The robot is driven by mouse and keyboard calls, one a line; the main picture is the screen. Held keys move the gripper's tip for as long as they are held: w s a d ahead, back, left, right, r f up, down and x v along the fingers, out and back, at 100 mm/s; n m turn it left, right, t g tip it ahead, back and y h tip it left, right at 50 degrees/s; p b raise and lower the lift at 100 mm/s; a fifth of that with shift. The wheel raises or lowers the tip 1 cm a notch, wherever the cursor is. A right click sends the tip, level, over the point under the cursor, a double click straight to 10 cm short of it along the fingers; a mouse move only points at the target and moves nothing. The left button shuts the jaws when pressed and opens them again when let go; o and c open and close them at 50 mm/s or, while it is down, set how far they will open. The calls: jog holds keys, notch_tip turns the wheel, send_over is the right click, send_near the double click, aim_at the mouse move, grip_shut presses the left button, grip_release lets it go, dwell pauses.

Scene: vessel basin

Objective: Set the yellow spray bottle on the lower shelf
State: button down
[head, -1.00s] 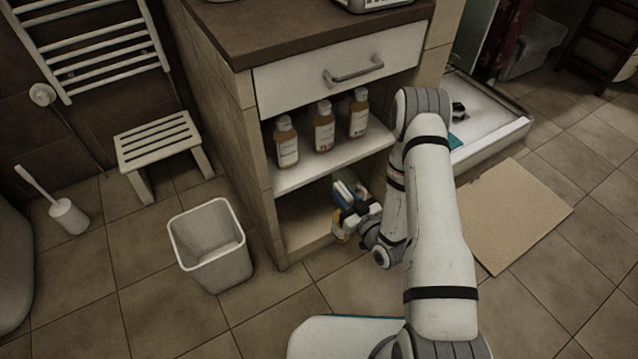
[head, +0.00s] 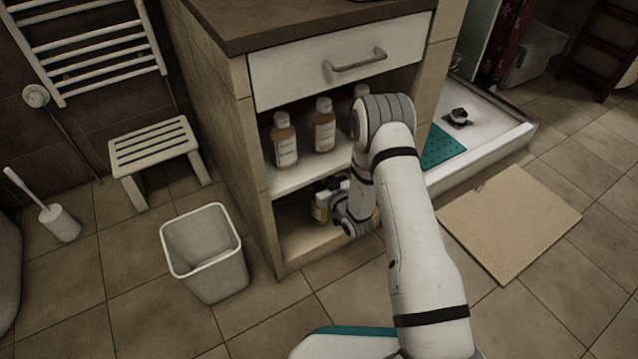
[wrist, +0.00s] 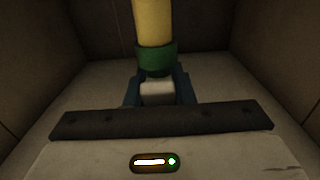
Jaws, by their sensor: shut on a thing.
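The yellow spray bottle shows in the wrist view (wrist: 153,22) as a yellow body with a green band and a pale part between my fingers. In the head view the bottle (head: 319,208) is small and partly hidden by my gripper (head: 330,194). My gripper, also in the wrist view (wrist: 157,88), is shut on the bottle, with blue fingers on both sides. Both are inside the lower compartment of the cabinet, over the lower shelf (head: 300,242). I cannot tell whether the bottle touches the shelf.
Several amber bottles with white labels (head: 285,140) stand on the upper shelf (head: 290,180) right above. The compartment's walls (wrist: 60,45) are close on both sides. A bin (head: 205,255) stands left of the cabinet. A beige mat (head: 510,222) lies to the right.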

notch_tip(320, 180, down, 3)
jog(key=shift+w+f+b, duration=0.1)
jog(key=shift+f+b, duration=0.05)
jog(key=shift+b, duration=0.7)
jog(key=shift+a, duration=0.1)
jog(key=c, duration=1.3)
grip_release()
jog(key=shift+o, duration=0.2)
